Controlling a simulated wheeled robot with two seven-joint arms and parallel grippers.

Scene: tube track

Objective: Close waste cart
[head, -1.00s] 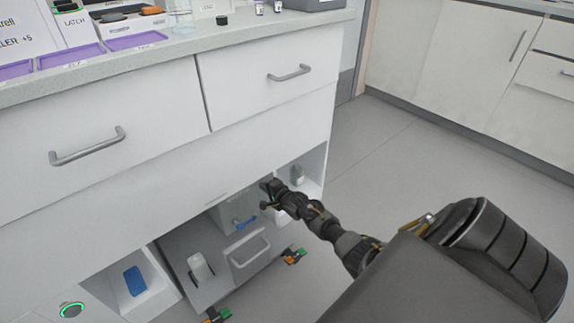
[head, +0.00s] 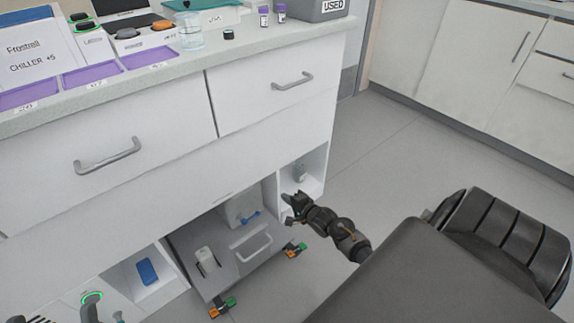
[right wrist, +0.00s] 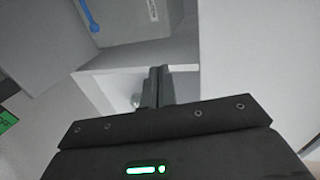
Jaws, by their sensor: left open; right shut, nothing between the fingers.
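The waste cart (head: 222,278) stands low under the counter and sticks out of its bay, with a grey handle (head: 251,245) on its front panel. A pale bin with a blue lever (head: 249,217) sits behind the panel; the lever also shows in the right wrist view (right wrist: 89,14). My right gripper (head: 290,201) is shut and empty, to the right of the bin and above and right of the handle, with no visible contact. Its closed fingers show in the right wrist view (right wrist: 157,85). My left gripper (head: 104,314) is open at the bottom left edge, mostly cut off.
Open shelves flank the bay, one with a blue item (head: 147,271), one with a small bottle (head: 300,172). Drawer handles (head: 293,80) project above.

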